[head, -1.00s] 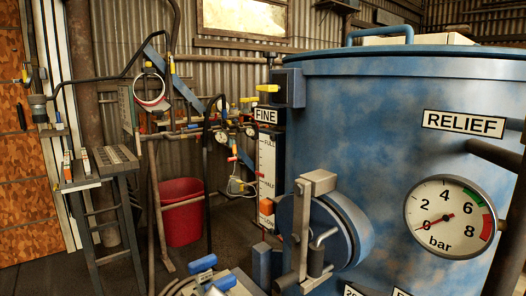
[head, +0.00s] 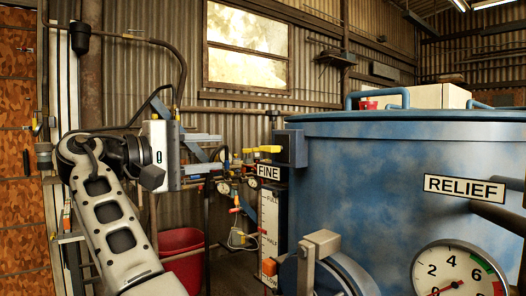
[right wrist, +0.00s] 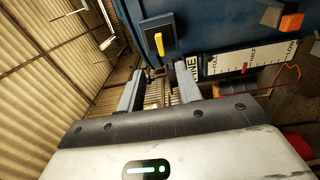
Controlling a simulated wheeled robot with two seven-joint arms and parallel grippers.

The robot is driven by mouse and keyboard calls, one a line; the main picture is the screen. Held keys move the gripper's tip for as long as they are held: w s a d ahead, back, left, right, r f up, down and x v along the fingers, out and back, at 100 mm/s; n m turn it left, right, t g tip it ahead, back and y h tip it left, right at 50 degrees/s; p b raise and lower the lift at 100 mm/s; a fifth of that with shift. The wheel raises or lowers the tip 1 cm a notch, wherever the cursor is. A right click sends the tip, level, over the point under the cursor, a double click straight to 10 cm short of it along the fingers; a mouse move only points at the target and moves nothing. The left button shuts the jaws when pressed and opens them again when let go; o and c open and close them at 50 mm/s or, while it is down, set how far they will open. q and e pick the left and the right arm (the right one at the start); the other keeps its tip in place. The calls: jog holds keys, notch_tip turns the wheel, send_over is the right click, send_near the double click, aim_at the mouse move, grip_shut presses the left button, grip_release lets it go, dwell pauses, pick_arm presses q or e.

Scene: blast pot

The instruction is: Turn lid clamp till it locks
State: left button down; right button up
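A round blue lid (head: 345,277) on the pot's side shows at the bottom of the head view. My right gripper (head: 202,156) is raised at left, left of the pot and well apart from the clamp. Its fingers point right. The right wrist view shows the two grey fingers (right wrist: 160,92) spread with nothing held between them. My left gripper is out of view.
The big blue pot (head: 400,165) fills the right side, with a pressure gauge (head: 459,272) low on it. A dark box (head: 289,147) and a level scale (head: 268,220) stand at its left edge. Pipes and valves (head: 240,180) and a red bucket (head: 181,250) are behind.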

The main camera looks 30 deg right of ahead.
aim_at(266, 149)
jog(key=d, duration=0.8)
jog(key=w+d, duration=0.1)
jog(key=d, duration=0.3)
jog(key=shift+d, duration=0.4)
grip_shut()
